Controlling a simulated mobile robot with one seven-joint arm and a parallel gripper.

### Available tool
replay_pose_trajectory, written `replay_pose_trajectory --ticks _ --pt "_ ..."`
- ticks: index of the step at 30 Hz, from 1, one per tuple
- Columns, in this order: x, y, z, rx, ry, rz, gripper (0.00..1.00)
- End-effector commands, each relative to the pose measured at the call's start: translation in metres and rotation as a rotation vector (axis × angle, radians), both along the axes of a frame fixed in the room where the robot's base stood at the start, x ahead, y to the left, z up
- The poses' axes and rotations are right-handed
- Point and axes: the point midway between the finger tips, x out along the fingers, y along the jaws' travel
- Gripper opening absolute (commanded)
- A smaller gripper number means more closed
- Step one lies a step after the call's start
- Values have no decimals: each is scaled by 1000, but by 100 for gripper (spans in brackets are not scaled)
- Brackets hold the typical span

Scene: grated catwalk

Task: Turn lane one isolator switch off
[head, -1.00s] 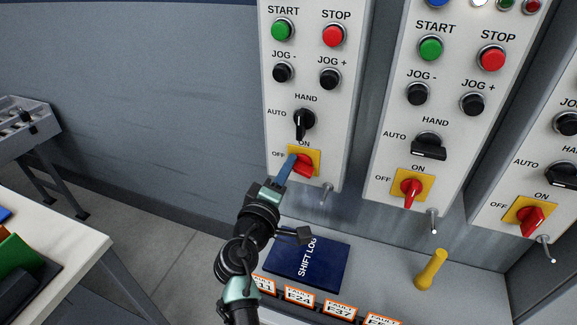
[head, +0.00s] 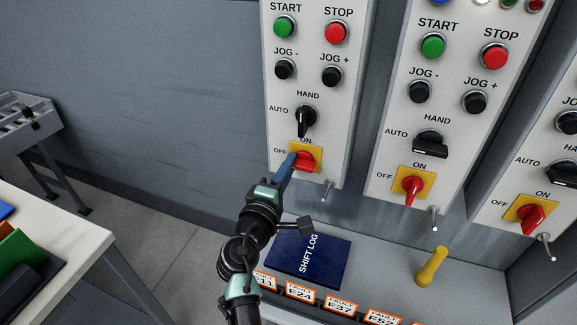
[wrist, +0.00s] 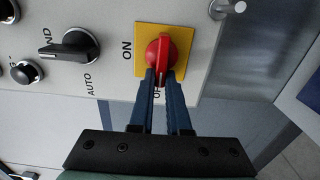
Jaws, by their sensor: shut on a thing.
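The leftmost panel's isolator switch has a red handle (head: 306,161) on a yellow plate (head: 316,150), marked ON above and OFF to the left. No lane label is in view. My gripper (head: 291,162) reaches it from the lower left. In the wrist view, the blue fingers of my gripper (wrist: 161,80) are shut on the near end of the red handle (wrist: 158,50), one finger on each side. The handle lies about level in the head view, its held end toward OFF. The OFF mark is partly hidden by the fingers in the wrist view.
A black HAND/AUTO selector (head: 305,118) sits just above the switch. Two similar panels with red isolators (head: 412,186) stand to the right. A metal peg (head: 328,190) juts below the left panel. A SHIFT LOG book (head: 310,258) and yellow handle (head: 432,267) are below.

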Motion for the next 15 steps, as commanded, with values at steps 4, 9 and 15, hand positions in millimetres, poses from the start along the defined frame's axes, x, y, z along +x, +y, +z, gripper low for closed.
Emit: replay_pose_trajectory --ticks 4,9,15 --pt "-1 0 -2 -3 4 0 22" --pt "0 0 -1 -1 3 0 45" --pt "0 0 -1 -1 1 0 45"
